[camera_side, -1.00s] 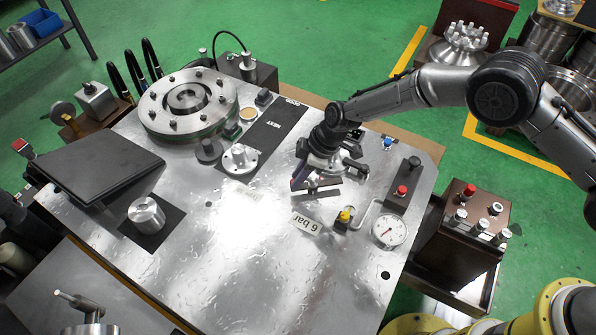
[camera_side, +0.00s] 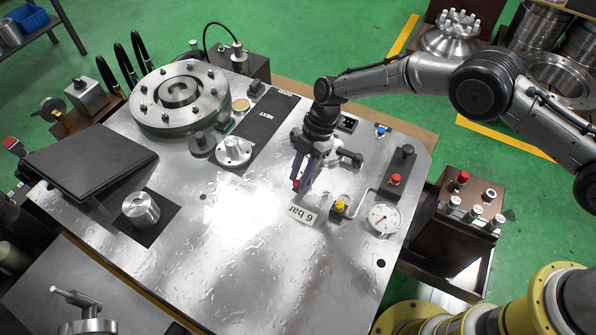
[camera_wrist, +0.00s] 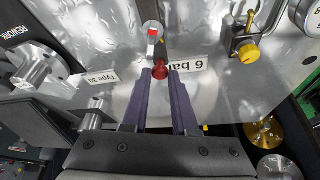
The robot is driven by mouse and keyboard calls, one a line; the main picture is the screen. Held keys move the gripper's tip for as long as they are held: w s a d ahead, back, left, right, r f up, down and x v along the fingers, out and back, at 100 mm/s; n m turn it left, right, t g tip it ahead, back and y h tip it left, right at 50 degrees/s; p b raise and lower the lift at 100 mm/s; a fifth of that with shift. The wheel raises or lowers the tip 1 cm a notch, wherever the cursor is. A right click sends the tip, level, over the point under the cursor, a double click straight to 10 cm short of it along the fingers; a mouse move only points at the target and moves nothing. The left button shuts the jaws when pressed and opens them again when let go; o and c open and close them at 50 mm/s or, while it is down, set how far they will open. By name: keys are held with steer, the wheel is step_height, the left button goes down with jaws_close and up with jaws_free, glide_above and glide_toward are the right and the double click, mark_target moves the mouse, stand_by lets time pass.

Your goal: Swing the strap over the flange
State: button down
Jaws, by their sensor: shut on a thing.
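My gripper (camera_side: 299,180) points down over the middle right of the metal plate. In the wrist view my gripper (camera_wrist: 161,74) has its dark fingers shut on a small red knob (camera_wrist: 160,72). A short metal piece with a rounded end and a red mark (camera_wrist: 151,34) lies just beyond the knob; I cannot tell whether it is the strap. The large bolted flange (camera_side: 158,108) lies on the plate at upper left, apart from my gripper. A smaller silver flanged part (camera_side: 234,151) stands nearer. No strap shows clearly over either one.
A red-button box (camera_side: 397,178) stands beyond. The plate's front middle is clear.

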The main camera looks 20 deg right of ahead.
steer(key=shift+d+n, duration=0.15)
steer(key=shift+n, duration=0.25)
steer(key=c, duration=0.7)
jaws_free()
steer(key=v, duration=1.3)
steer(key=shift+w+r, duration=0.2)
steer(key=shift+r, duration=0.2)
